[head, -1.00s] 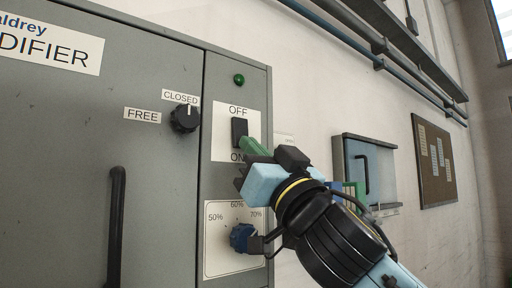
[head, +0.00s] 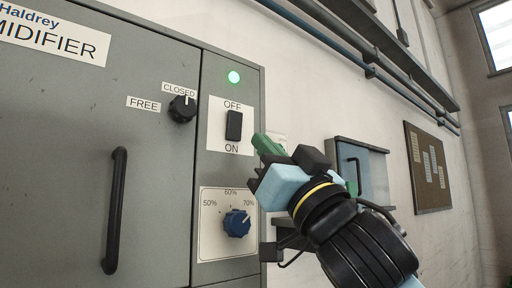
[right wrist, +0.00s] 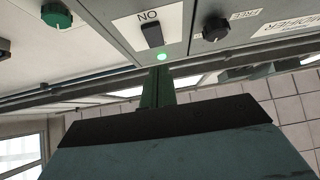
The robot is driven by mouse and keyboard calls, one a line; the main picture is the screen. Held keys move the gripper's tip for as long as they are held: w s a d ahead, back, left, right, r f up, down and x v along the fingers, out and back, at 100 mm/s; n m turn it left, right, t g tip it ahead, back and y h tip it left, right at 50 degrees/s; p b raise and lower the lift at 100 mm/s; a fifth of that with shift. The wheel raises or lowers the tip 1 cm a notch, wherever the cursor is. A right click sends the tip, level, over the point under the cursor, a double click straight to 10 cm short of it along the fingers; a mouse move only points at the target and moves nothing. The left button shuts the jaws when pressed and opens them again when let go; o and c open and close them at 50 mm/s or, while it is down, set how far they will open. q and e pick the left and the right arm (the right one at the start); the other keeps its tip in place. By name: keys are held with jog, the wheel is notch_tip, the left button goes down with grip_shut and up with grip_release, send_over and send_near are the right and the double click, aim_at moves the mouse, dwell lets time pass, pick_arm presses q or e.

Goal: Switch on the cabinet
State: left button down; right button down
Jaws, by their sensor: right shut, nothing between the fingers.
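The grey humidifier cabinet (head: 70,140) fills the left of the head view. Its black rocker switch (head: 234,126) sits between the labels OFF above and ON below. The round green lamp (head: 234,77) above the switch glows brightly. The switch (right wrist: 152,35) and the lit lamp (right wrist: 162,57) also show in the right wrist view. My right gripper (head: 262,145) is shut and empty, its green fingertips to the right of the switch and apart from it. My left gripper is not in view.
A black knob (head: 183,109) points at CLOSED. A blue dial (head: 237,223) sits below the switch on a percent scale. A long black door handle (head: 116,210) stands out from the door.

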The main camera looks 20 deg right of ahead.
jog(key=s+d+f+b, duration=0.1)
jog(key=s+f+b, duration=0.1)
jog(key=f, duration=0.3)
jog(key=shift+s+d+f, duration=0.35)
jog(key=shift+s+f, duration=0.05)
jog(key=shift+s, duration=0.25)
jog(key=shift+s, duration=0.1)
